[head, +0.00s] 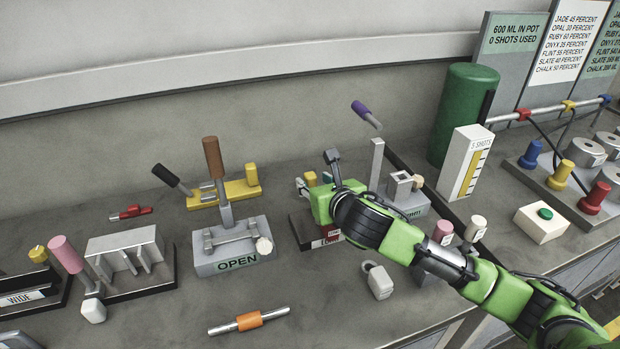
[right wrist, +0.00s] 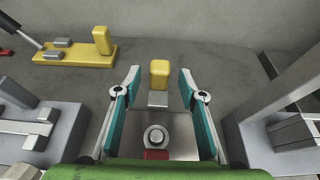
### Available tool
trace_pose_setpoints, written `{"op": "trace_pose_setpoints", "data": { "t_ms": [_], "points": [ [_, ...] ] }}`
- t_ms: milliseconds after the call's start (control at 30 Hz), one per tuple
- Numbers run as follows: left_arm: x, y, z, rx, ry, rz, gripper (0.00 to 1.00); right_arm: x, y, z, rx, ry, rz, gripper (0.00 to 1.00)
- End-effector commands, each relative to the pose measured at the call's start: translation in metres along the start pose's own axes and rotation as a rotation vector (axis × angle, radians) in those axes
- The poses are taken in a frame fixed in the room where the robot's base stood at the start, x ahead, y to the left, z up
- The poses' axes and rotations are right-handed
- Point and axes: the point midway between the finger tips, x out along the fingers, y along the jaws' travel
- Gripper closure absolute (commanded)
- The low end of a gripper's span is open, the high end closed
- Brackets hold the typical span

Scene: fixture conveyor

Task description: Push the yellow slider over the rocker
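A small yellow block, which looks like the yellow slider (head: 311,178), stands at the back of a dark-based fixture; in the right wrist view the slider (right wrist: 159,72) sits beyond a grey plate (right wrist: 180,147) with a round knob (right wrist: 155,138). This plate may be the rocker, but I cannot tell. My right gripper (right wrist: 160,75) is open, with its teal-padded fingers on either side of the slider and visible gaps to it. In the head view my right gripper (head: 306,190) hides most of the fixture. My left gripper is not in view.
The OPEN fixture (head: 232,262) with its brown-handled lever stands left of my gripper. A yellow clamp base (head: 225,194) lies behind it. A grey post (head: 376,165) and grey block fixture (head: 400,190) stand to the right. A padlock-like piece (head: 379,281) and orange-banded rod (head: 249,321) lie in front.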

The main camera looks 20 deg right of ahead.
Motion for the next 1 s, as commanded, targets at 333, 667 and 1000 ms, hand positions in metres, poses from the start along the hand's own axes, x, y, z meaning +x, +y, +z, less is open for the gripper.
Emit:
{"op": "trace_pose_setpoints", "data": {
  "t_ms": [333, 667, 1000],
  "points": [
    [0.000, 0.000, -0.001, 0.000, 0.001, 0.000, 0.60, 0.039, 0.000, 0.001, 0.000, -0.001, 0.000, 0.62],
    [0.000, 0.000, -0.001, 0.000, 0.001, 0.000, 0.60, 0.042, 0.000, 0.000, -0.001, -0.001, 0.001, 0.62],
    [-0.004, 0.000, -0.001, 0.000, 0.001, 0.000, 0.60, 0.039, 0.000, 0.000, -0.001, 0.001, 0.000, 1.00]
  ]
}}
